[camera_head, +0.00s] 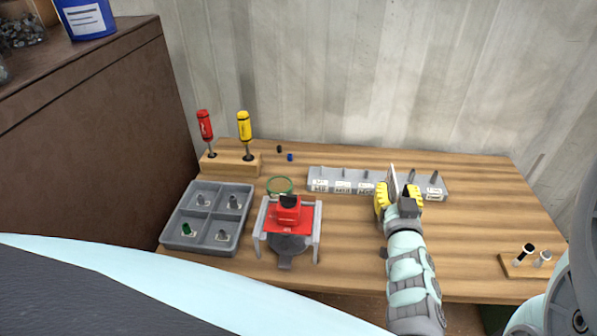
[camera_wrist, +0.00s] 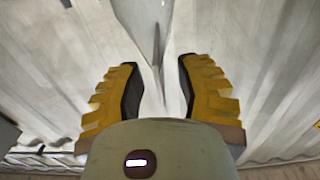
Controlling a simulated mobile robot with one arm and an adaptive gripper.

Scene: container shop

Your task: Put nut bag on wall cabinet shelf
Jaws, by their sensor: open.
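My gripper (camera_head: 397,197) is above the right part of the wooden workbench, near the grey labelled rack, with its yellow fingers pointing toward the back wall. In the wrist view my gripper (camera_wrist: 157,85) is open, with a wide gap between its dark pads. A thin pale grey pointed piece (camera_head: 392,178) shows at the fingertips. In the wrist view a pale, blurred shape with a dark edge (camera_wrist: 156,45) shows between and beyond the fingers. I cannot tell whether this is the nut bag. No wall cabinet shelf can be made out in either view.
The workbench (camera_head: 470,255) holds a grey rack (camera_head: 325,176), a red fixture (camera_head: 290,213), a four-compartment tray (camera_head: 206,218), two screwdrivers in a wooden block (camera_head: 238,165) and a small holder (camera_head: 525,262). A tall brown cabinet (camera_head: 90,120) stands left, bearing a blue container (camera_head: 86,18).

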